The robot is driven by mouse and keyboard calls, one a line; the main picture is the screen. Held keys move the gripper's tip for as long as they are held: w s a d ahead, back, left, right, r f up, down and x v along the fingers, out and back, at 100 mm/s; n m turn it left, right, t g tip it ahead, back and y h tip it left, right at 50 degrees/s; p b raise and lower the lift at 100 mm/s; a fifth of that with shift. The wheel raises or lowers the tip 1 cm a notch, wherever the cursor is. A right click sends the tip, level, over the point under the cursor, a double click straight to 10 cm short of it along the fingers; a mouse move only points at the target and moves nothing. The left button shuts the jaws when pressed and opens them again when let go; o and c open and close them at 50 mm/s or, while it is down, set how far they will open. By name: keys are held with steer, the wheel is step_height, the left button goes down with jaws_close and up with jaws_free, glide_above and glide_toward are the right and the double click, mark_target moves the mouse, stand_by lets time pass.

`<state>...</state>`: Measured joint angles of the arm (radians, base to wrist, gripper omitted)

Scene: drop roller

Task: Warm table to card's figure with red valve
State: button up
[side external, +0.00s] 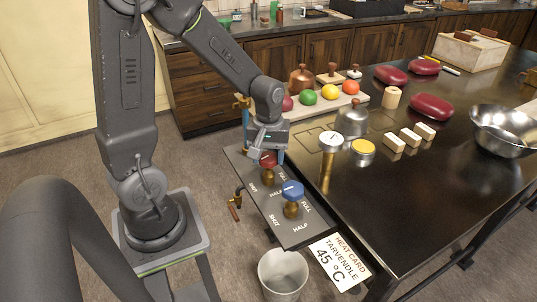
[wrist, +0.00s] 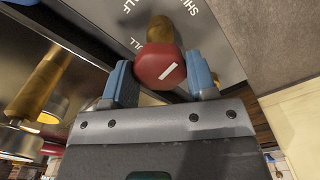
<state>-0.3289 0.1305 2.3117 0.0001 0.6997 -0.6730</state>
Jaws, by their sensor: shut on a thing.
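The red valve (side external: 268,158) stands on a brass stem on the dark valve panel (side external: 240,170), with SHUT, HALF and FULL labels around it. My gripper (side external: 266,150) is shut on it from above; the wrist view shows the blue fingers (wrist: 161,82) on both sides of the red knob (wrist: 158,62). Its white line shows slanted, but I cannot tell which label it marks. A blue valve (side external: 292,191) stands nearer on the panel.
A bucket (side external: 283,275) stands on the floor below the panel. On the table are a yellow-topped tin (side external: 363,147), a bell-shaped metal cover (side external: 352,120), pale blocks (side external: 410,137), red cushion-like pieces (side external: 431,107) and a steel bowl (side external: 505,130). Coloured balls (side external: 330,92) sit farther back.

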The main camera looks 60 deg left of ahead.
mark_target(269, 156)
steer(key=shift+m, duration=1.1)
steer(key=o, duration=0.9)
step_height(269, 156, up, 14)
